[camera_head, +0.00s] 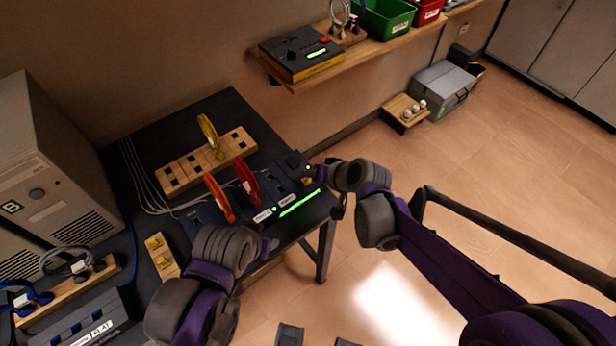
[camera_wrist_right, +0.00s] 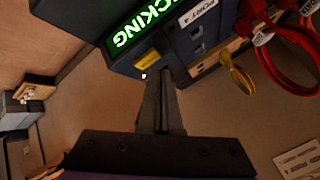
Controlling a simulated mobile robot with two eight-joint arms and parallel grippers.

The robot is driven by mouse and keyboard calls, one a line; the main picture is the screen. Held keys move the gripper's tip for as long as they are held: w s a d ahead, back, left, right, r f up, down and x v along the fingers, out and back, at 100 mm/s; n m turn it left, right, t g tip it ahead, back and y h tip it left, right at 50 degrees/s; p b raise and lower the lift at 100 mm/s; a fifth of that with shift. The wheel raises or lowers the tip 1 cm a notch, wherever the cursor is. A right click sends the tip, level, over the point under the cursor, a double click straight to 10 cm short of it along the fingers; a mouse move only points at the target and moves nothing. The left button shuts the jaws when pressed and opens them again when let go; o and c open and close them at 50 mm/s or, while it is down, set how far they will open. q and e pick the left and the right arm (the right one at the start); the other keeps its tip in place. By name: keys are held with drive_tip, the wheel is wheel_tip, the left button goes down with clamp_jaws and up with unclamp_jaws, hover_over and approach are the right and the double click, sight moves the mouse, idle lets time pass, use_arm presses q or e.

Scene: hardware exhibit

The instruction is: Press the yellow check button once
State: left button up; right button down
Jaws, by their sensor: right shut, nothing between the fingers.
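The yellow check button (camera_head: 307,181) is at the right end of the dark device on the black table. In the right wrist view it is a yellow block (camera_wrist_right: 148,59) on the dark housing, below a lit green display (camera_wrist_right: 143,23) reading "...CKING". My right gripper (camera_head: 313,171) is shut and empty, with its tips close beside the button. In the right wrist view the shut fingers (camera_wrist_right: 160,75) end just next to the yellow block; I cannot tell if they touch it. My left gripper (camera_head: 268,245) is at the table's front edge, mostly hidden by its wrist.
A wooden slotted block (camera_head: 180,177) with a yellow plug (camera_head: 209,130) is behind. A grey computer case (camera_head: 60,170) stands at left. A wall shelf (camera_head: 355,54) is at the back.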

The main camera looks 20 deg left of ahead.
sight(311, 185)
use_arm(q)
drive_tip(key=shift+r, duration=0.15)
use_arm(e)
drive_tip(key=shift+r, duration=0.25)
drive_tip(key=shift+r+p, duration=1.45)
drive_tip(key=shift+r, duration=1)
use_arm(q)
drive_tip(key=r, duration=0.1)
drive_tip(key=w+r, duration=0.1)
drive_tip(key=r, duration=0.1)
drive_tip(key=shift+w+r, duration=0.1)
drive_tip(key=shift+r, duration=0.2)
use_arm(e)
drive_tip(key=shift+f, duration=0.1)
drive_tip(key=s+d+m+h, duration=0.1)
drive_tip(key=s+d+h, duration=0.1)
drive_tip(key=s+d, duration=0.4)
drive_tip(key=s+d+h, duration=0.3)
drive_tip(key=s+d, duration=0.3)
drive_tip(key=d, duration=0.7)
drive_tip(key=s+d+m+h, duration=0.1)
drive_tip(key=s+d+h, duration=0.1)
drive_tip(key=s+d, duration=0.5)
drive_tip(key=d, duration=0.3)
drive_tip(key=shift+d+f+m+t+h, duration=0.25)
drive_tip(key=shift+d+m+t+h, duration=0.05)
drive_tip(key=shift+d+h, duration=0.1)
drive_tip(key=shift+a, duration=0.1)
